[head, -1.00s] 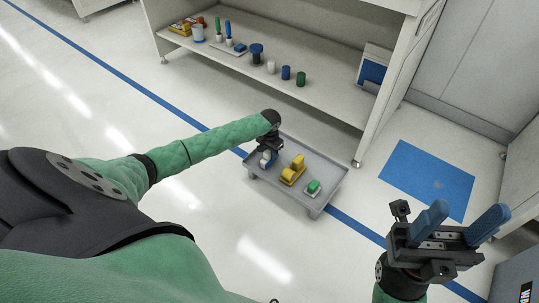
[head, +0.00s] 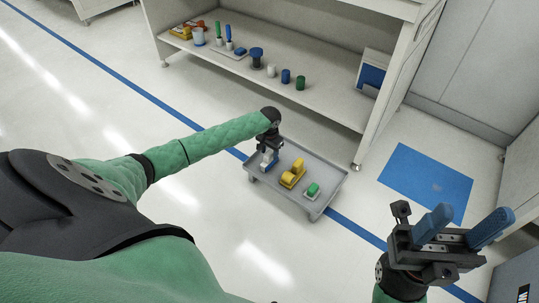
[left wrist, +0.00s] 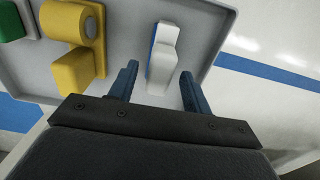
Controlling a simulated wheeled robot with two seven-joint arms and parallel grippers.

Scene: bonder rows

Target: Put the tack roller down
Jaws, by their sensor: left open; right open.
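A white piece with a blue side, which looks like the tack roller (left wrist: 162,55), lies on the grey cart tray (head: 327,180). In the left wrist view it is between and just beyond the fingertips of my left gripper (left wrist: 160,72), with a gap on each side. My left gripper (head: 268,160) is open over the left end of the tray in the head view and partly hides the piece there. My right gripper (head: 455,228) is open and empty at the right, away from the tray.
A yellow holder with a grey roll (left wrist: 78,42) and a green-topped block (head: 312,190) sit beside it on the tray. Behind, a white bench shelf (head: 325,105) holds several small containers and tools.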

